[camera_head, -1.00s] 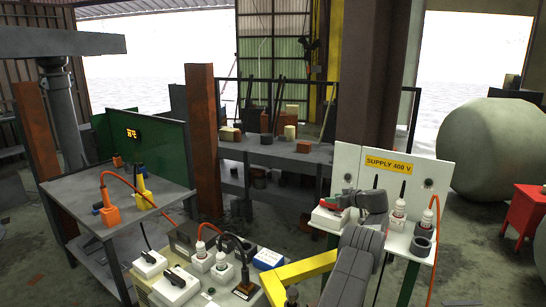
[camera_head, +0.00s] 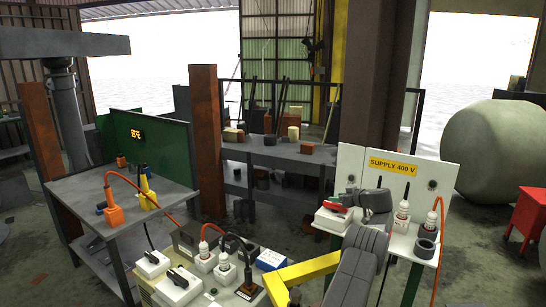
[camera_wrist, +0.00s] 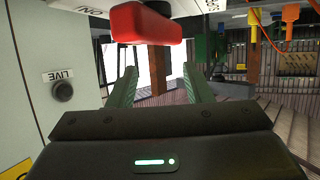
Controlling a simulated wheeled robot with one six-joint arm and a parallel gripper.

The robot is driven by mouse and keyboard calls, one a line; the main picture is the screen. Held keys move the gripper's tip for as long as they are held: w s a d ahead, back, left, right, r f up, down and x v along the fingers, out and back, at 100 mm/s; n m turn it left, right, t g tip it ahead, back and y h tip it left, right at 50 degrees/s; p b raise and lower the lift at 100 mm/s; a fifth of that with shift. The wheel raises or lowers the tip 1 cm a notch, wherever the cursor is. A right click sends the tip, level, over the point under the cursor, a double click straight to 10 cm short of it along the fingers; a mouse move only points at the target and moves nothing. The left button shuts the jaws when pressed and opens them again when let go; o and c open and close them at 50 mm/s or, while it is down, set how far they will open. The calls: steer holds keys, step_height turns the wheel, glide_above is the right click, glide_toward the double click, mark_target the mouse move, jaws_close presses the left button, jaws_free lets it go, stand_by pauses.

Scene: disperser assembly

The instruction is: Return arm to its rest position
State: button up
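My arm reaches toward the white SUPPLY 400 V panel (camera_head: 350,165) at the right in the head view. My gripper (camera_wrist: 161,88) shows two green fingers standing apart, with no held object visible between them. In the head view its fingers are hard to make out behind my wrist. A red switch handle (camera_wrist: 146,23) is close to the fingers in the wrist view. The same red handle (camera_head: 336,208) sits on a white box beside my wrist in the head view. I cannot tell whether the fingers touch it.
The panel's shelf also holds plugs (camera_head: 402,212) and a dark ring (camera_head: 426,248). A lower bench carries white switch boxes (camera_head: 178,288) and a blue box (camera_head: 271,260). A left table (camera_head: 80,190) holds an orange tool (camera_head: 114,215).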

mark_target(339, 206)
step_height(339, 206, up, 6)
step_height(339, 206, down, 10)
steer(key=shift+r+p, duration=0.1)
steer(key=shift+p, duration=0.7)
steer(key=shift+a+m+h, duration=0.1)
steer(key=shift+m+h, duration=0.2)
steer(key=shift+m, duration=0.1)
steer(key=shift+t, duration=0.3)
